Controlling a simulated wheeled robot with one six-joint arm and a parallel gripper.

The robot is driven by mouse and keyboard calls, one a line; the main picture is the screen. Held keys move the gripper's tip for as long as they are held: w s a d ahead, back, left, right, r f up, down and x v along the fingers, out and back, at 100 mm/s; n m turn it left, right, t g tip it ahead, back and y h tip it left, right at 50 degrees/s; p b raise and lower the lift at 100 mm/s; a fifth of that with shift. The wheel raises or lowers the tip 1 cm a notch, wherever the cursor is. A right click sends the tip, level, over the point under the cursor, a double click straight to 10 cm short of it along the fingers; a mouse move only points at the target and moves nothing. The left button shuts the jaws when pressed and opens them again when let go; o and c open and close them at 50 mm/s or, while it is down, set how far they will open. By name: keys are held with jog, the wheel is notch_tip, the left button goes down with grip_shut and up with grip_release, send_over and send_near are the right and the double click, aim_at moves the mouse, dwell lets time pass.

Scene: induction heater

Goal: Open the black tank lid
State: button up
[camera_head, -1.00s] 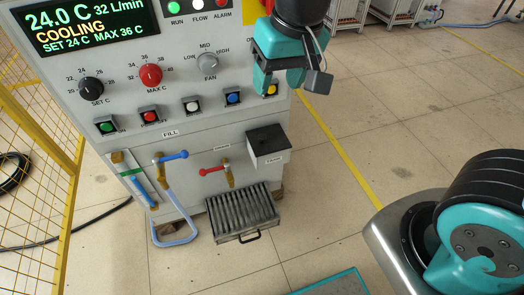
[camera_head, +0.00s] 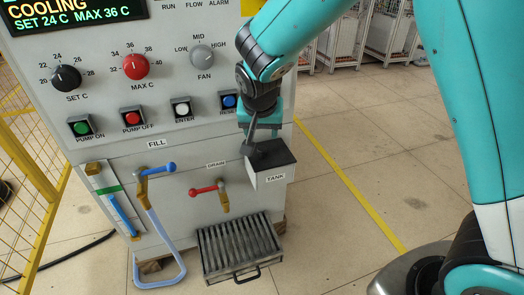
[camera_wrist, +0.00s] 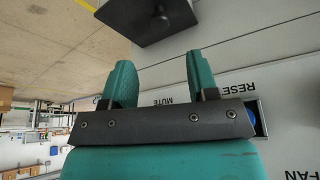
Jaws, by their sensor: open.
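The tank (camera_head: 272,177) is a small pale box labelled TANK on the right part of the machine's front panel. Its black lid (camera_head: 281,157) lies flat on top and looks closed. In the wrist view the lid (camera_wrist: 125,12) is at the top edge, cut off by the frame, with a small knob (camera_wrist: 159,17) on it. My gripper (camera_head: 262,124) is just above the lid, partly hidden by my own wrist parts. In the wrist view my gripper (camera_wrist: 160,70) has its two teal fingers apart with nothing between them, short of the knob.
Buttons, including the blue one (camera_head: 229,101), sit close beside my gripper. The red drain valve (camera_head: 207,189) and blue fill valve (camera_head: 156,169) are left of the tank. A grated tray (camera_head: 238,246) is on the floor below.

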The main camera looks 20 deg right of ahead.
aim_at(262, 148)
jog(key=b+x, duration=0.1)
jog(key=x, duration=0.8)
jog(key=shift+b, duration=0.4)
jog(key=shift+r, duration=0.1)
grip_shut()
